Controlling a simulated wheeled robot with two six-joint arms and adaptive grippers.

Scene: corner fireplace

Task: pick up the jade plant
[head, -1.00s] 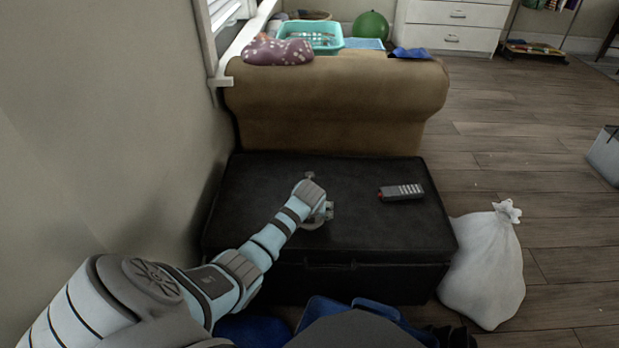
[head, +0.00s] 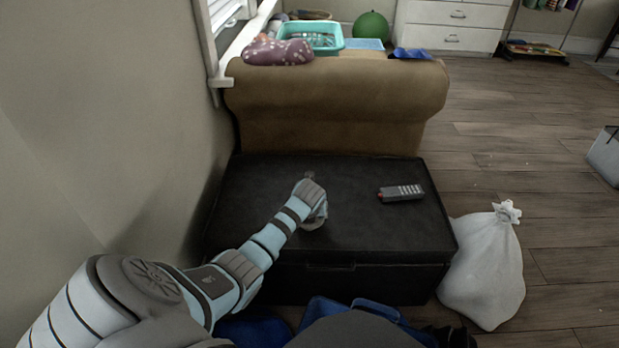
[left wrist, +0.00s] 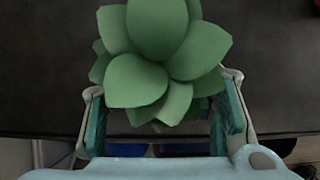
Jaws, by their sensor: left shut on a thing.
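The jade plant (left wrist: 165,60) shows in the left wrist view as a cluster of thick green leaves between my fingers. Its lower part is hidden under the leaves. My left gripper (left wrist: 163,92) is shut on it, with one finger on each side. In the head view my left gripper (head: 314,218) is low over the black chest, and my own wrist hides the plant there. Whether the plant still touches the chest cannot be told. My right gripper is not in view.
The black chest (head: 375,235) carries a dark handset (head: 401,193) to the right of my gripper. A tan armchair (head: 335,105) stands behind, with a teal basket (head: 312,36) beyond. A wall is on the left; a white bag (head: 484,268) sits right of the chest.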

